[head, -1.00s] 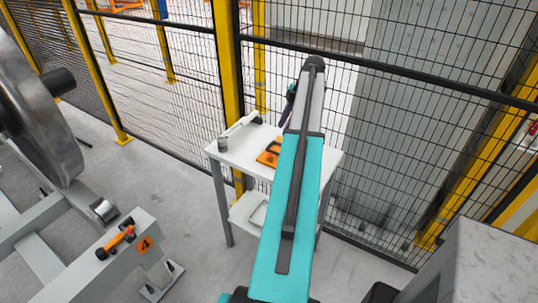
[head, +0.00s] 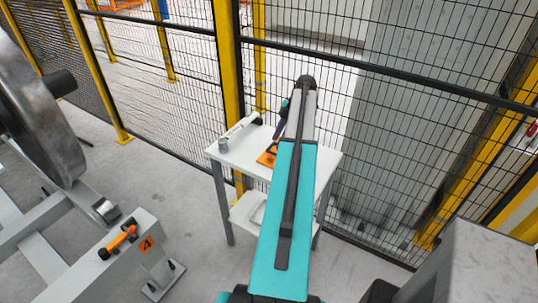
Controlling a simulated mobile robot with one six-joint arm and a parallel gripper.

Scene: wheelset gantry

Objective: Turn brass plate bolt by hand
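My teal and grey arm reaches out over a small white table (head: 237,152) by the fence. Only a dark sliver of my gripper (head: 279,128) shows past the left side of the arm, above the table's far part. Its fingertips are too small and hidden to tell open from shut. An orange piece (head: 267,158) lies on the tabletop just left of the arm, partly covered by it. I cannot make out a brass plate or its bolt in this view.
A grey cylinder (head: 223,145) and a light bar with a dark end (head: 243,125) lie on the table's left side. A black mesh fence with a yellow post (head: 228,65) stands behind. At left are a steel wheel (head: 45,120) and a stand marked 4 (head: 147,244) with an orange-black piece (head: 118,239).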

